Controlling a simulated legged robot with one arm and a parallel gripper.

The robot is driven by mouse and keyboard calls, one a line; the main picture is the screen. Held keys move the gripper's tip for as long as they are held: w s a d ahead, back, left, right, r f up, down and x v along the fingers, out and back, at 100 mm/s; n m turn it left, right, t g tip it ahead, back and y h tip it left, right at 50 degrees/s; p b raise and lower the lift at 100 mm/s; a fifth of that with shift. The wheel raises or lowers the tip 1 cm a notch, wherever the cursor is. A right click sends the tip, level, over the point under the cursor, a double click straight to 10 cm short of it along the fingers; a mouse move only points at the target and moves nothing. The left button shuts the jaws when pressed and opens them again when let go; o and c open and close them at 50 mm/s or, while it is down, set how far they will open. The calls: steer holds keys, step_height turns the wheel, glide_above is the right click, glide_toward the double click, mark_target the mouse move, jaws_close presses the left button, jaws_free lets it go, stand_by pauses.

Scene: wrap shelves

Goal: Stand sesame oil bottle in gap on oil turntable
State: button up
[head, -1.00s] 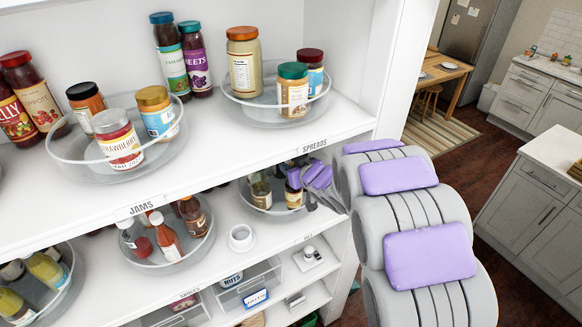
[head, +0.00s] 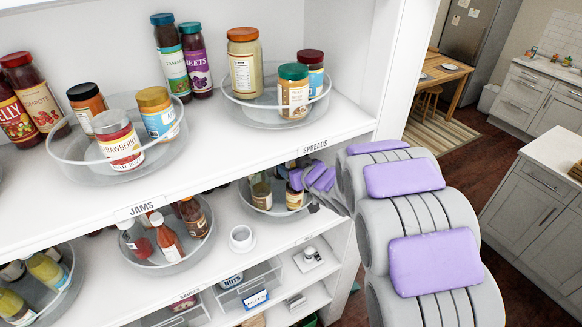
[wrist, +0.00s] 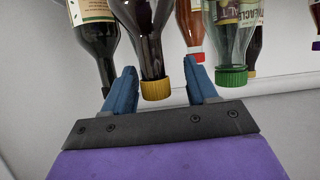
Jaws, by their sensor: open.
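My gripper (wrist: 160,72) is open in the wrist view, which shows the bottles with their caps downward. A dark bottle with a yellow cap (wrist: 155,89) stands between the two blue fingers, with room on both sides. Its label is out of frame, so I cannot tell whether it is the sesame oil. In the head view my gripper (head: 308,180) reaches in under the upper shelf at the right turntable (head: 250,208), partly covering it. Several bottles (head: 261,192) stand on this turntable. Any gap there is hard to make out.
In the wrist view, a dark labelled bottle (wrist: 95,45) is close on the left and a green-capped bottle (wrist: 232,45) on the right.

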steer(key=v, duration=1.1)
steer(key=shift+d+b, duration=0.15)
steer(key=shift+b, duration=0.3)
steer(key=shift+s, duration=0.1)
steer(key=s+d+m+g+h, duration=0.45)
steer(key=s+d+h, duration=0.6)
steer(key=d, duration=0.55)
steer(key=s+a+m+g+y, duration=0.2)
steer(key=s+g, duration=0.6)
steer(key=s, duration=2.2)
steer(key=shift+s+a+f+m+y, duration=0.3)
steer(key=shift+a+f+m+y, duration=0.05)
steer(key=shift+y, duration=0.2)
